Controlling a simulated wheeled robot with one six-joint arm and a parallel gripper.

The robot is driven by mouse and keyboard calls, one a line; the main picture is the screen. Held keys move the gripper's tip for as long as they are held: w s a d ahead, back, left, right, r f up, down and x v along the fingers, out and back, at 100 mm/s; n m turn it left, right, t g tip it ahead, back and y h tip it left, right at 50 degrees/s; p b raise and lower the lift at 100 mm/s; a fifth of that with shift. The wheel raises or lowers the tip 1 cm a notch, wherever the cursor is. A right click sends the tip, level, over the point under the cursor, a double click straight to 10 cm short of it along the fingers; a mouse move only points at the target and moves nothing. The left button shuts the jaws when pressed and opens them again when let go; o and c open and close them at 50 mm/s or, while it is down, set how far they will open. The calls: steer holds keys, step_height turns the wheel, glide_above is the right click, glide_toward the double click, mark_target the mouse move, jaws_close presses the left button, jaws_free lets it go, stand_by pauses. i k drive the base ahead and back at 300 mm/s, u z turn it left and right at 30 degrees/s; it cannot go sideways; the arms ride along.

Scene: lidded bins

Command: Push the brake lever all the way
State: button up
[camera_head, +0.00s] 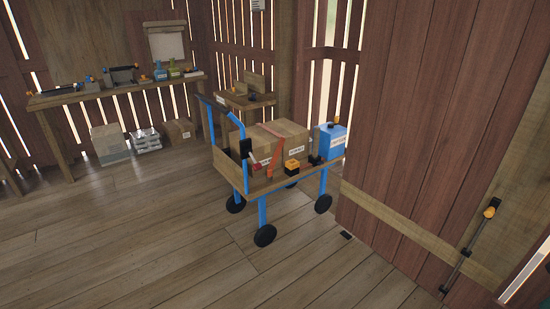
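A cart with blue legs and handle and a wooden deck (233,173) stands on the plank floor in the middle of the view. At its left end, beside the blue handle post, is a small lever-like part with a black top (246,147) and a red tip (256,166). A thin orange-red upright bar (274,158) stands close to its right. I cannot tell for certain which of these is the brake lever, nor how far it is pushed. My gripper is not in view.
The cart carries cardboard boxes (291,133), a blue container (328,143) and a small orange-topped block (292,166). A wooden door panel (415,130) with a rod and orange knob (489,212) fills the right. A workbench (115,92) stands at left. The front-left floor is clear.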

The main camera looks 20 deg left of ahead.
mark_target(256, 167)
steer(key=u, duration=0.2)
steer(key=i, duration=1)
steer(key=u, duration=0.4)
